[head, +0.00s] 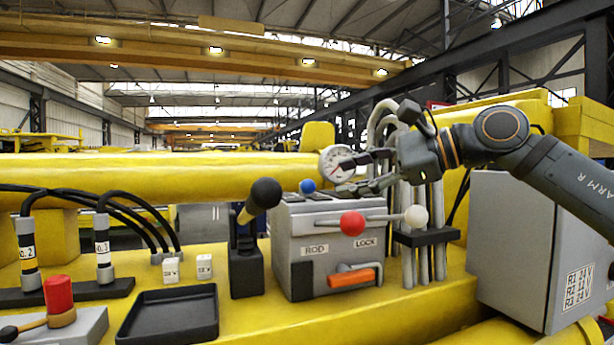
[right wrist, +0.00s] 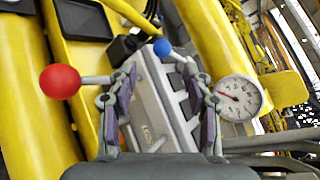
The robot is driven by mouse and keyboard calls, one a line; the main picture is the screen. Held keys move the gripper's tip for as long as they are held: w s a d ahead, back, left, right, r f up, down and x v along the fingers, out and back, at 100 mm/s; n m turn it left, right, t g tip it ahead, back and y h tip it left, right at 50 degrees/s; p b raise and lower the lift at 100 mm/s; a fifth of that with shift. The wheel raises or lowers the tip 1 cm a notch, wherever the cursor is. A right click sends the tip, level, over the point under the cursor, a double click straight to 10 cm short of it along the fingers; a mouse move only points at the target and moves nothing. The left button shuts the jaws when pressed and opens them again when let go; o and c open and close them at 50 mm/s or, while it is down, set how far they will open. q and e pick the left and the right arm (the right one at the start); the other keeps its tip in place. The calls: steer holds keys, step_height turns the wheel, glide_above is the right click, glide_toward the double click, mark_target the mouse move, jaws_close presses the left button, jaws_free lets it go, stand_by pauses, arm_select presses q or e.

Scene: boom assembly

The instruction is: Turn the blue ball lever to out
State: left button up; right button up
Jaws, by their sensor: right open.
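The blue ball lever (head: 307,186) stands on top of the grey control box (head: 300,248), toward its back left. In the right wrist view the blue ball (right wrist: 162,47) lies ahead, between and just beyond the fingertips. My right gripper (head: 341,178) comes in from the right above the box, its fingers pointing left toward the blue ball. It is open and empty, apart from the ball. The blue lever's shaft is mostly hidden in the head view. My left gripper is not in view.
Red ball (head: 352,223) and white ball (head: 416,216) levers stick out at the box front, above an orange handle (head: 351,278). A pressure gauge (head: 337,163) stands behind my fingers. A black-knobbed lever (head: 265,193) is left of the box; grey pipes (head: 408,262) are right.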

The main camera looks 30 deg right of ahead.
mark_target(314, 185)
steer(key=p+x, duration=0.2)
steer(key=x, duration=0.1)
steer(key=r+p+x, duration=0.1)
steer(key=p+x, duration=0.2)
steer(key=shift+w+a+r, duration=0.1)
steer(key=shift+w, duration=0.05)
steer(key=p+x, duration=0.2)
steer(key=x, duration=0.1)
steer(key=shift+w, duration=0.1)
steer(key=shift+w+f, duration=0.15)
steer(key=shift+f, duration=0.3)
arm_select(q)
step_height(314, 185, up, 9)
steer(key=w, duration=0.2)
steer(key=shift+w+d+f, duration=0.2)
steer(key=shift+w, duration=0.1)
arm_select(e)
steer(key=shift+a, duration=0.1)
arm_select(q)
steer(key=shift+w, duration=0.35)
arm_select(e)
jaws_close()
